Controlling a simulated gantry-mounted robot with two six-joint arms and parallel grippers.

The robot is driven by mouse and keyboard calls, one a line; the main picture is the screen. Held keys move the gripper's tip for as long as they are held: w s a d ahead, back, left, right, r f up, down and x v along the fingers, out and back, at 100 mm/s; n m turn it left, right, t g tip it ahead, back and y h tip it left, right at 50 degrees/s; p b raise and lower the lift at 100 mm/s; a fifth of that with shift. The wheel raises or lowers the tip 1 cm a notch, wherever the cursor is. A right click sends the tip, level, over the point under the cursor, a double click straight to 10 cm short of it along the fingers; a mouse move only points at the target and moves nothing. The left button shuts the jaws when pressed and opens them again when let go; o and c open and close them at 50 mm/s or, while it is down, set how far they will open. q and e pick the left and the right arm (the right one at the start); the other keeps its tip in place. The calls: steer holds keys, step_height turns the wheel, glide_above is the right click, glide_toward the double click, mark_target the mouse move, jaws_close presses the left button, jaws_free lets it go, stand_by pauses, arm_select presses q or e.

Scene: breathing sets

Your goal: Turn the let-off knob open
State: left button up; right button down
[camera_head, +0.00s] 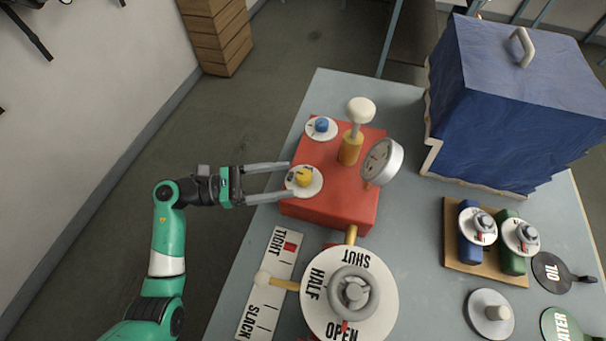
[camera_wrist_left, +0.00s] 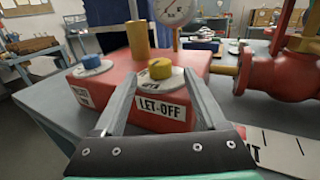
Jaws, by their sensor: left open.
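The let-off knob is a yellow knob (camera_head: 304,178) on a white dial at the left front corner of the red box (camera_head: 340,195). In the left wrist view the yellow knob (camera_wrist_left: 160,69) stands above a LET-OFF label (camera_wrist_left: 162,108). My left gripper (camera_head: 291,179) is open, with its two fingers on either side of the dial's near edge. In the left wrist view the fingers (camera_wrist_left: 165,85) flank the knob with a gap on both sides. They do not appear to touch it. My right gripper is not in view.
A blue knob (camera_head: 321,125), a white-topped brass plunger (camera_head: 359,112) and a gauge (camera_head: 381,162) are on the same box. A SHUT/HALF/OPEN wheel (camera_head: 352,292) is in front.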

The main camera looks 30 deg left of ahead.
mark_target(303, 175)
arm_select(q)
steer(key=x, duration=0.5)
steer(key=shift+w+d, duration=0.2)
